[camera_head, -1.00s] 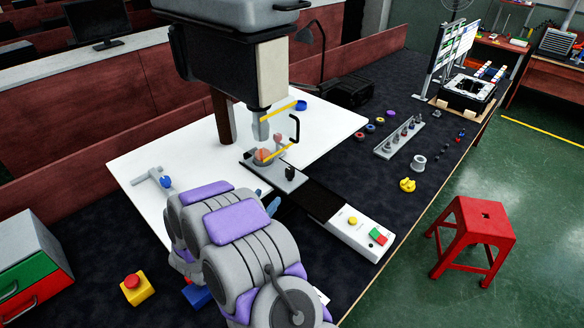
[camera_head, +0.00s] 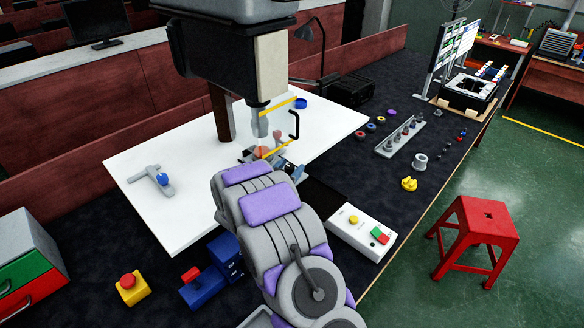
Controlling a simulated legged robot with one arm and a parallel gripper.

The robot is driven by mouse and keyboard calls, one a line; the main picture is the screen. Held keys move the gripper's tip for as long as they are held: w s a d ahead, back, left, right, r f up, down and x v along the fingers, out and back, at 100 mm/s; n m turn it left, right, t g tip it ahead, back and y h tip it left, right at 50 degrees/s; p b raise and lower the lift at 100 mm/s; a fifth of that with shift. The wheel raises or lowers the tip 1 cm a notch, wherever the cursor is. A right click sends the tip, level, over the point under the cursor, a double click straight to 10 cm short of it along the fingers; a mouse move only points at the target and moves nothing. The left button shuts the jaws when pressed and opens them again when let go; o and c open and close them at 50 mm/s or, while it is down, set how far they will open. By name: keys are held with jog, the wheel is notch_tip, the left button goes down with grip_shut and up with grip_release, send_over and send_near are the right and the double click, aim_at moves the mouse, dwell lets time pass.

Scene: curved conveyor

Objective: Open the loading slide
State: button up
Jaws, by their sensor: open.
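The loading slide (camera_head: 248,155) is a grey plate under the black press head, at the base of the machine. A reddish-brown round part (camera_head: 262,152) sits on it. Only a small part of the slide shows; my arm and gripper cover its front end, and the black knob there is hidden. My gripper (camera_head: 288,171) is at the slide's front end, small and partly hidden behind my arm. It is open; I cannot tell whether it touches the slide or knob.
A yellow guard frame with a black handle (camera_head: 294,125) stands just above and behind my gripper. A control box (camera_head: 362,233) with yellow, green and red buttons is to the right. A blue device with a red top (camera_head: 200,285) and a yellow-red button box (camera_head: 131,288) are at left.

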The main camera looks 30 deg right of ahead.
jog(key=shift+x, duration=0.8)
grip_shut()
